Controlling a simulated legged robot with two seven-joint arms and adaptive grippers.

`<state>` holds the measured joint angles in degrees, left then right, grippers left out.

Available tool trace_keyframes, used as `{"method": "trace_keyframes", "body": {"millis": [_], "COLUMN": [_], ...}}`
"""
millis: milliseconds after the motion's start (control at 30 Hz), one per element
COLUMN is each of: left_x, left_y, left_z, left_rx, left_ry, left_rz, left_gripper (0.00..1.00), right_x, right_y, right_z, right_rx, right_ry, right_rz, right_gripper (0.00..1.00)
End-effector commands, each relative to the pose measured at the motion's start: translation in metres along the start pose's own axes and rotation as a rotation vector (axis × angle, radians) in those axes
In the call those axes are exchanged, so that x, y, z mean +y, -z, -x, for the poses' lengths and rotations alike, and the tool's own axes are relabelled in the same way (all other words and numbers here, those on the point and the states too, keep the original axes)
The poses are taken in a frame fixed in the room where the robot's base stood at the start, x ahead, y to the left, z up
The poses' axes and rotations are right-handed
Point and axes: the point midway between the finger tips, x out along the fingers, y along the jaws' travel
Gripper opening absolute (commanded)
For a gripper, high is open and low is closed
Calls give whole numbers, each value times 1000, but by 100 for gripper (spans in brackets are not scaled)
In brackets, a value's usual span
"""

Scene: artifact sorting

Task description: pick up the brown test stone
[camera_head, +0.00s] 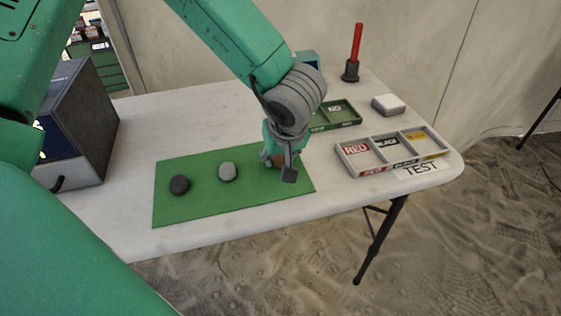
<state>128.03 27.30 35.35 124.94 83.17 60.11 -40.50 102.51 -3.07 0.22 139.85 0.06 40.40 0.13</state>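The brown test stone (277,161) lies at the right part of the green mat (205,208), mostly hidden behind my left gripper. My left gripper (279,167) points down at the mat, with its fingers around the brown stone. Whether the fingers press on it cannot be told. A dark stone (179,185) and a grey stone (228,171) lie on the mat to the left. My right gripper is not in view.
A tray (393,164) with compartments labelled RED, BLACK and a yellow one stands at the right, by a TEST label (419,169). Behind are a green tray (340,123), a white block (388,104) and a red rod on a stand (356,52). A dark box (82,120) is at left.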

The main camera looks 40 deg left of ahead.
Motion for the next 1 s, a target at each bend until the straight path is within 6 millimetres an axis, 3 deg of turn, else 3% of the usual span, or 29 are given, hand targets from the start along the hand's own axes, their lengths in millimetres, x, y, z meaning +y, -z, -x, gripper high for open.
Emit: {"method": "trace_keyframes", "body": {"millis": [333, 700, 1000], "left_x": [-2, 0, 1], "left_y": [1, 28, 37], "left_z": [2, 71, 93], "left_rx": [2, 4, 4], "left_ry": [20, 10, 10], "left_rz": [2, 3, 1], "left_gripper": [2, 0, 0], "right_x": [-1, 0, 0], "right_y": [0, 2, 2], "right_z": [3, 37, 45], "right_rx": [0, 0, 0], "right_ry": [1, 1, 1], "right_rz": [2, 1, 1], "right_gripper": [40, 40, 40]}}
